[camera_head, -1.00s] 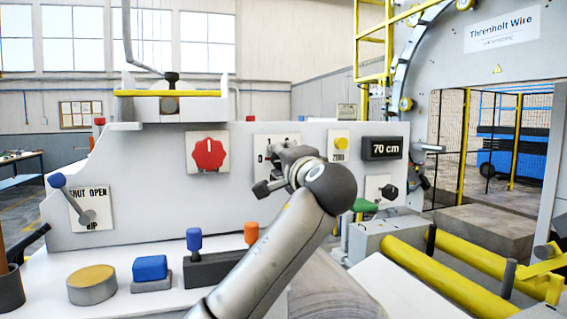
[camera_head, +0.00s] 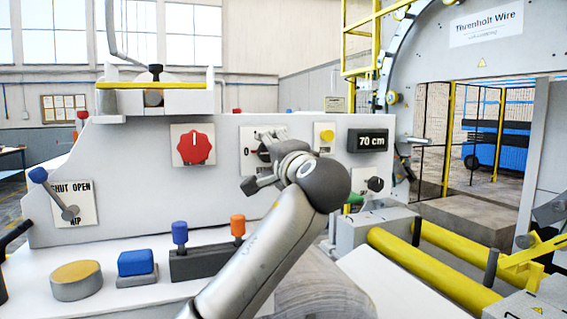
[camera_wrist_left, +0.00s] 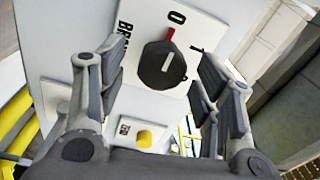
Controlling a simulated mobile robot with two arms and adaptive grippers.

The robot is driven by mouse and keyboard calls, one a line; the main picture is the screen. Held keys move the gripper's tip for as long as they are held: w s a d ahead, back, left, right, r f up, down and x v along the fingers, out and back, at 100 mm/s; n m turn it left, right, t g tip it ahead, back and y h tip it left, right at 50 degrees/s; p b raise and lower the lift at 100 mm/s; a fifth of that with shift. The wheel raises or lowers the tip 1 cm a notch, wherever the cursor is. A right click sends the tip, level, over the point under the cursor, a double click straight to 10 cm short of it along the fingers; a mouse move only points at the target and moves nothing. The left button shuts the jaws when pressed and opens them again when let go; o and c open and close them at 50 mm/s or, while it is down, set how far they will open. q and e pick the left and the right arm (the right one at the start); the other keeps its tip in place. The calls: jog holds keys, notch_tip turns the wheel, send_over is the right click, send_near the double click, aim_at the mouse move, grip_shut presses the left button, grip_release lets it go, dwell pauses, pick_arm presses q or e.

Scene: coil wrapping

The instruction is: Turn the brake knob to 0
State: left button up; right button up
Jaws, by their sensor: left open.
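The brake knob (camera_wrist_left: 162,68) is a round dark knob with a short pale bar on its face. It sits on a white plate (camera_wrist_left: 206,32) marked 0, with other lettering partly covered by a finger. A red mark at the knob's rim points towards the 0. In the head view the plate (camera_head: 246,136) is left of the yellow button, mostly hidden by my gripper. My left gripper (camera_wrist_left: 155,85) is open, its fingers on either side of the knob in the wrist view; I cannot tell whether they touch it. My right gripper is not in view.
On the same panel are a red knob (camera_head: 194,147), a yellow button (camera_head: 327,136), a 70 cm display (camera_head: 368,140) and a small black knob (camera_head: 375,184). A blue-tipped lever (camera_head: 54,194) is at left. Blue and orange levers (camera_head: 208,250) stand on the ledge below.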

pick_arm(q)
jog(key=v, duration=1)
